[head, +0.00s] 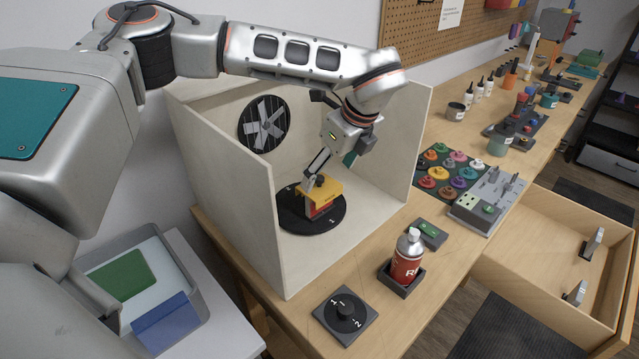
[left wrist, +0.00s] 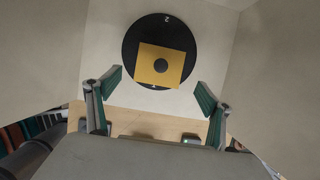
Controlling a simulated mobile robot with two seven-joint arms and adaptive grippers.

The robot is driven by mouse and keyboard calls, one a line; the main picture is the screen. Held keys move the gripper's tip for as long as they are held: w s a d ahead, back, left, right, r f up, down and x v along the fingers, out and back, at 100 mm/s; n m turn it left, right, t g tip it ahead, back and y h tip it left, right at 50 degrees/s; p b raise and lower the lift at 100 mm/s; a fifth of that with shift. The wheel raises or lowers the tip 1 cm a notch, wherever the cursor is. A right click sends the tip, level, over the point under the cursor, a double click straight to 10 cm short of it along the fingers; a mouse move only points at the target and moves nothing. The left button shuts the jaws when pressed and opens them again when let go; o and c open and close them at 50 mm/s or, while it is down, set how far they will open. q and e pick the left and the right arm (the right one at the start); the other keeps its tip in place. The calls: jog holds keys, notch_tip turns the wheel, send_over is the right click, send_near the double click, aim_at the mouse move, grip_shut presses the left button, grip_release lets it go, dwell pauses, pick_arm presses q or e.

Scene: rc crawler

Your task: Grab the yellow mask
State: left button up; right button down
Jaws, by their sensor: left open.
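The yellow mask (head: 321,189) sits on top of a red object (head: 318,208) on a round black turntable (head: 298,220) inside an open white booth. My left gripper (head: 316,172) is inside the booth, close to the mask in the head view. In the left wrist view its two green-padded fingers (left wrist: 160,90) are spread wide, with nothing between them, and the mask lies beyond their tips. My right gripper is not in view.
The booth's side walls (head: 238,200) stand left and right of my left arm, with a round fan (head: 264,123) in the back wall. In front are a dial (head: 345,312) and a red spray can (head: 407,257). A grey tray (head: 190,292) stands at left.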

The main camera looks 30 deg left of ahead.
aim_at(322, 181)
pick_arm(q)
jog(key=x, duration=0.2)
jog(key=p+x, duration=0.1)
jog(key=x, duration=0.1)
jog(key=shift+a+f+p, duration=0.15)
jog(key=shift+a+p, duration=0.15)
jog(key=shift+w+a+f, duration=0.1)
jog(key=shift+a+f, duration=0.05)
jog(key=shift+f, duration=0.25)
jog(key=c, duration=1.1)
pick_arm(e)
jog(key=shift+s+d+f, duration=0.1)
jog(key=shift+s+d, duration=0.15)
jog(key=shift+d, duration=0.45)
